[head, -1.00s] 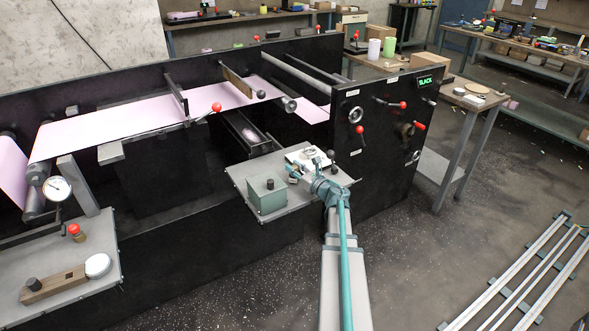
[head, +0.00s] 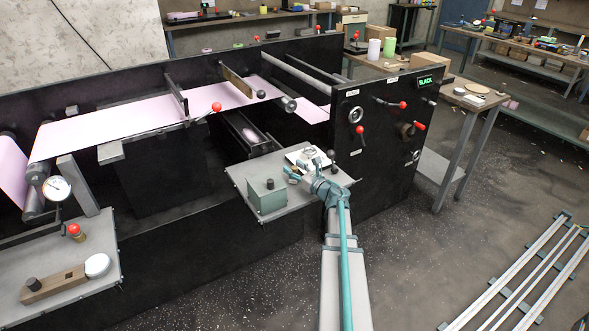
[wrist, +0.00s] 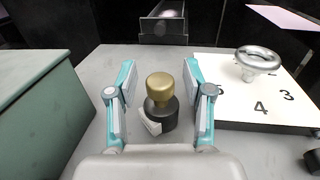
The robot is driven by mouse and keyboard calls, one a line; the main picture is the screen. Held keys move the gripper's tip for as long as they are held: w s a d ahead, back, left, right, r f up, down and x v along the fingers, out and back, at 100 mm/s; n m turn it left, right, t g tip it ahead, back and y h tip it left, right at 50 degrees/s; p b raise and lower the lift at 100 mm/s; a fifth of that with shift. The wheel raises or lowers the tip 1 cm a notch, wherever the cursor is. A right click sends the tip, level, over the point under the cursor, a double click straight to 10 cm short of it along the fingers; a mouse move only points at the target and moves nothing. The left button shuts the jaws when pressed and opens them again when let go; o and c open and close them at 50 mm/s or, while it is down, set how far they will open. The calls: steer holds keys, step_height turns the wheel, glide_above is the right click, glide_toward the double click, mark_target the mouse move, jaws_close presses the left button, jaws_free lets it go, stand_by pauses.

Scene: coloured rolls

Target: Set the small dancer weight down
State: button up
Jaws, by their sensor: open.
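The small dancer weight (wrist: 161,103), a dark cylinder with a brass knob, stands upright on the grey plate (wrist: 95,72) in the wrist view. A white tag-like piece shows at its base. My gripper (wrist: 158,85) is open, with one finger on each side of the weight and visible gaps between them and the knob. In the head view my gripper (head: 294,175) is low over the grey plate (head: 240,176), and the weight cannot be made out clearly there.
A green box (head: 267,196) stands left of my gripper. A white numbered board (wrist: 255,95) with a silver knob (wrist: 258,60) lies to the right. A dark channel (wrist: 163,22) is beyond the plate. Black machine panels stand behind and to the right.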

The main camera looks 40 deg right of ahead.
steer(key=s+b, duration=0.1)
steer(key=s, duration=1)
steer(key=shift+d+b, duration=0.1)
steer(key=shift+b, duration=0.2)
steer(key=shift+o, duration=0.7)
steer(key=shift+s, duration=0.3)
steer(key=shift+o, duration=1.1)
steer(key=shift+s, duration=0.25)
steer(key=shift+r, duration=0.1)
